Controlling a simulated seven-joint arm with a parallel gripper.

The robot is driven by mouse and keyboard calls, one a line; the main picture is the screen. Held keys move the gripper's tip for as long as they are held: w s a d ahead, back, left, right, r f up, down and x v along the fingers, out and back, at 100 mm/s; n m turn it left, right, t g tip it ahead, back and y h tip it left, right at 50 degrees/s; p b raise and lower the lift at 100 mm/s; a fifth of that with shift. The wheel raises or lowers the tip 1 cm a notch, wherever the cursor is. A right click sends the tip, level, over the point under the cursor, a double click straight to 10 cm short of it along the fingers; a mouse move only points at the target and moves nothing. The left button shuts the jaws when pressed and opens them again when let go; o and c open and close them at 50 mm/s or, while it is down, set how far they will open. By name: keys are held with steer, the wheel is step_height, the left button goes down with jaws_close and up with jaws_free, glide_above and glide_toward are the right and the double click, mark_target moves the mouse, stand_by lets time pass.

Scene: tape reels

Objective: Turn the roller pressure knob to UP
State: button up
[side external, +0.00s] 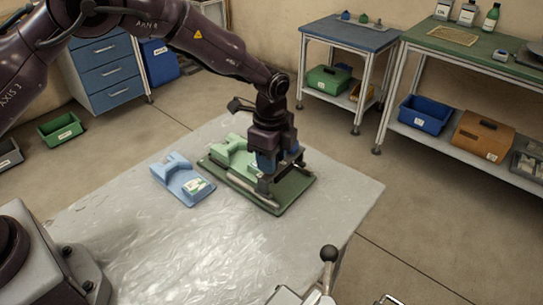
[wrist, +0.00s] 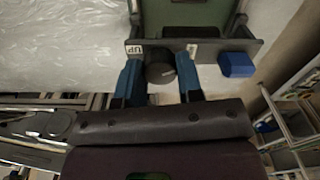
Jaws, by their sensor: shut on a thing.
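The dark round knob (wrist: 160,74) sits on the grey front bar of the device in the wrist view. A pale mark shows on its right side. A white label reading UP (wrist: 134,48), upside down, is on the bar left of the knob, and a second small label (wrist: 192,50) is to its right. My gripper (wrist: 159,61) has its blue fingers on either side of the knob, shut on it. In the side external view my gripper (side external: 265,163) is lowered at the front of the green device (side external: 231,148) and hides the knob.
The green device stands on a green base plate (side external: 289,195) on the plastic-covered table (side external: 140,245). A blue device (side external: 180,180) lies to its left. A blue block (wrist: 237,64) is at the bar's right end in the wrist view. The table front is mostly clear.

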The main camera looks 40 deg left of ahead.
steer(key=n, duration=0.5)
steer(key=shift+n, duration=0.4)
steer(key=n, duration=1.2)
steer(key=shift+n, duration=0.4)
steer(key=n, duration=0.5)
steer(key=shift+n, duration=0.4)
steer(key=o, duration=0.9)
steer(key=shift+r, duration=0.1)
step_height(320, 180, up, 13)
steer(key=shift+f, duration=0.1)
